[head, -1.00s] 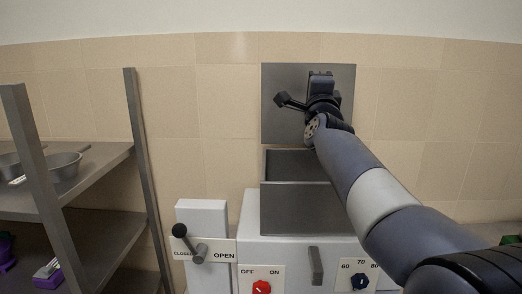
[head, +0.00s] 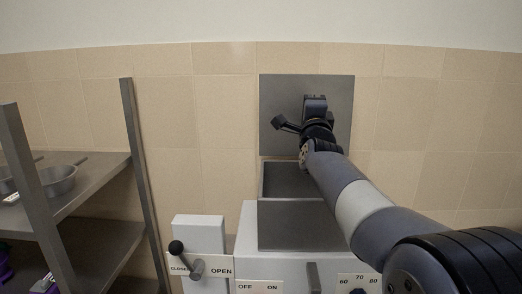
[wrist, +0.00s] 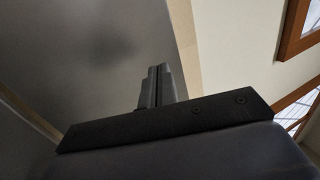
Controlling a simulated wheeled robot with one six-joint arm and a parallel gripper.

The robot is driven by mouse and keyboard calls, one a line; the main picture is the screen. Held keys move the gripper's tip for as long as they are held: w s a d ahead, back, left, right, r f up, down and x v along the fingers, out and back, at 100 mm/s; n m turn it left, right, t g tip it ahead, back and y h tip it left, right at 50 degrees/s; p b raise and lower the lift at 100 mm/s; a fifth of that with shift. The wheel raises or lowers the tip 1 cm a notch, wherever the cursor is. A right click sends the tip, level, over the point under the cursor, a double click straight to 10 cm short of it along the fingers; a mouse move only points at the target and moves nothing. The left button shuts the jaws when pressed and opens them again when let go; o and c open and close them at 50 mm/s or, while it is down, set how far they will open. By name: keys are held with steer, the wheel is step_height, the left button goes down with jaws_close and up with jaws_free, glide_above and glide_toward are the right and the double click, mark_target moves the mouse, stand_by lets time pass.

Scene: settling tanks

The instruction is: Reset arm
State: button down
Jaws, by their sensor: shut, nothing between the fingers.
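My arm reaches in from the lower right of the head view, and my gripper (head: 315,103) is raised in front of the dark grey upright panel (head: 268,95). It is above the open top of the white machine (head: 222,273). In the wrist view, my gripper's fingers (wrist: 157,84) stand together, shut and empty, with the grey panel (wrist: 95,45) behind them to the left.
The machine has a lever (head: 187,261) at its left marked CLOSED and OPEN, and a dial label (head: 357,281) at the front. A metal shelf (head: 95,178) with pans (head: 58,180) stands at the left. The tiled wall (head: 420,120) behind is bare.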

steer(key=s+f+t+b, duration=0.3)
steer(key=s+f+b, duration=0.3)
steer(key=s, duration=0.3)
steer(key=shift+a+b, duration=0.2)
steer(key=shift+b, duration=0.45)
steer(key=shift+f, duration=0.1)
